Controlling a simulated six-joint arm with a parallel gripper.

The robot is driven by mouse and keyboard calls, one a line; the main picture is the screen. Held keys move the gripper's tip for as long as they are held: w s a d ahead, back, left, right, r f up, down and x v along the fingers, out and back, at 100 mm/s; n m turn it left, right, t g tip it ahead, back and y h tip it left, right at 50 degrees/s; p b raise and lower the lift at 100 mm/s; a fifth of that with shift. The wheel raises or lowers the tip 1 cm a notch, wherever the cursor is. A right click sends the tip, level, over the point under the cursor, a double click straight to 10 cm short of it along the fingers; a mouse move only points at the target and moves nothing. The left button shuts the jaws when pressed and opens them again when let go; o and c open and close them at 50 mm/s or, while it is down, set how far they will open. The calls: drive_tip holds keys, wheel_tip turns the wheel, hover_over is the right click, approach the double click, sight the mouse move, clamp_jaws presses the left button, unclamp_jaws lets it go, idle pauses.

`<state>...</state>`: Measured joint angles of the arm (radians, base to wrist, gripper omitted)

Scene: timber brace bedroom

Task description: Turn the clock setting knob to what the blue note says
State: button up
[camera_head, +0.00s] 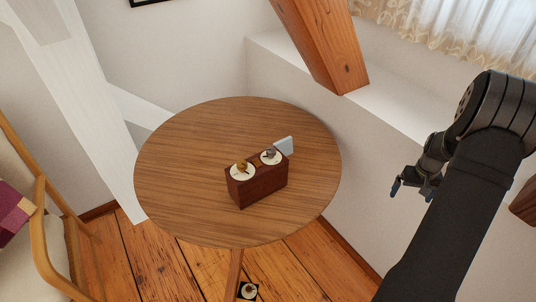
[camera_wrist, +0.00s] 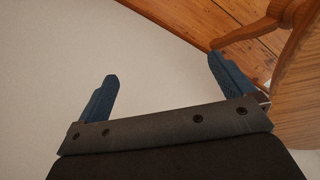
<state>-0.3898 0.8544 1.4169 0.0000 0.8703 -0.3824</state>
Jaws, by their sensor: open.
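A dark red-brown wooden clock box (camera_head: 258,188) stands on the round table. It has two pale round dials on its slanted top. The front-left dial carries a brass-coloured knob (camera_head: 241,166), and the rear-right dial carries a greyish knob (camera_head: 270,153). I cannot read the dials. A pale blue note (camera_head: 284,146) stands upright just behind the box at its right; its writing is not legible. My gripper (camera_head: 414,188) is well to the right of the table, apart from the box. In the wrist view my gripper (camera_wrist: 162,85) is open, with nothing between its blue fingers.
The round wooden table (camera_head: 180,180) is otherwise clear. A timber brace (camera_head: 325,45) and a white ledge (camera_head: 385,110) stand behind it at the right. A wooden armchair (camera_head: 45,235) is at left. A small dark object (camera_head: 247,291) with a pale disc is below the table's front edge.

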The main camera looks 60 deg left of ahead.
drive_tip(key=shift+c, duration=0.4)
drive_tip(key=shift+a+r, duration=0.1)
drive_tip(key=shift+a, duration=0.1)
drive_tip(key=c, duration=0.3)
drive_tip(key=shift+n+t, duration=0.4)
drive_tip(key=s+a+r, duration=0.1)
drive_tip(key=a, duration=0.1)
drive_tip(key=s+a+r, duration=0.1)
drive_tip(key=a+r, duration=0.1)
drive_tip(key=a, duration=0.1)
drive_tip(key=s+a+r, duration=0.2)
drive_tip(key=a, duration=0.1)
drive_tip(key=shift+a, duration=0.15)
drive_tip(key=c, duration=0.6)
wheel_tip(320, 180, up, 20)
drive_tip(key=n+t+y, duration=0.2)
drive_tip(key=y, duration=0.2)
hover_over(271, 149)
drive_tip(key=s+d, duration=0.4)
drive_tip(key=d, duration=0.2)
drive_tip(key=shift+c, duration=0.2)
drive_tip(key=shift+g, duration=0.3)
drive_tip(key=x, duration=1.7)
drive_tip(key=shift+w+d, duration=0.25)
drive_tip(key=c, duration=1)
